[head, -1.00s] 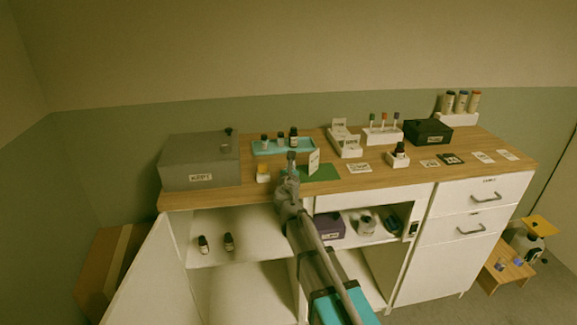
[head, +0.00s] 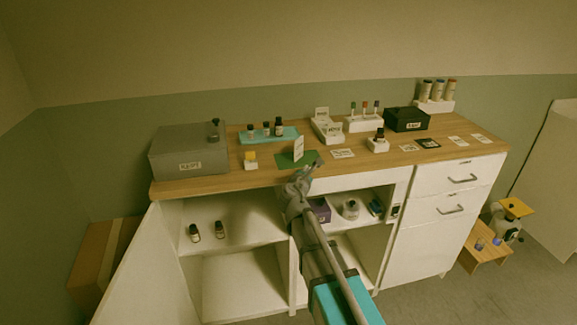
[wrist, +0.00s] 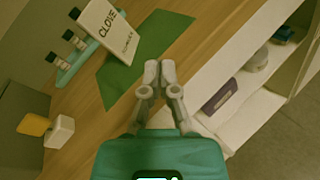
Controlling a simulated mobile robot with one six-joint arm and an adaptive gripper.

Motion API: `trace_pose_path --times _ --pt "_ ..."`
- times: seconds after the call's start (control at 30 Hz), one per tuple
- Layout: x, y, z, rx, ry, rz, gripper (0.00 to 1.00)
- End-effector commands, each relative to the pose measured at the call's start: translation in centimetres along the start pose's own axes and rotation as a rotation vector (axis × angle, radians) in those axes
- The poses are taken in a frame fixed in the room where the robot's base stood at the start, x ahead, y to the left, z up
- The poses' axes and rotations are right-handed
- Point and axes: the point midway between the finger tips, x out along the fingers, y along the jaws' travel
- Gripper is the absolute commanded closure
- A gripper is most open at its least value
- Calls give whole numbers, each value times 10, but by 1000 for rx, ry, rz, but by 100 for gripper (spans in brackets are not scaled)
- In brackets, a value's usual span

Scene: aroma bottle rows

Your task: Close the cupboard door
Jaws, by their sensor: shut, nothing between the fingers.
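The cupboard door (head: 148,272) is white and stands swung open at the left of the cabinet, its face angled toward me. The left compartment behind it is exposed, with two small dark bottles (head: 207,232) on its upper shelf. My gripper (head: 308,172) is in front of the worktop's front edge, near the middle of the cabinet and well to the right of the door. In the wrist view my gripper (wrist: 158,70) has its fingertips together and empty, close to the worktop edge. The door does not show in the wrist view.
On the wooden worktop (head: 225,182) stand a grey box (head: 190,150), a teal tray (head: 283,136), a green mat (head: 285,160) with an upright card, and a black box (head: 406,119). An open middle compartment holds a purple box (head: 319,210). A cardboard box (head: 98,255) is behind the door.

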Motion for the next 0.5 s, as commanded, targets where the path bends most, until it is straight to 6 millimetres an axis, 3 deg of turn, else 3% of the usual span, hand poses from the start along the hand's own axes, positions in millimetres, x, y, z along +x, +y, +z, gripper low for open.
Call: trace_pose_path --times 0.27,0.37,0.5 --pt "-8 -65 6 317 22 -196 100" --pt "-15 -97 6 484 27 -303 100" --pt "-35 -156 1 791 20 -518 100"
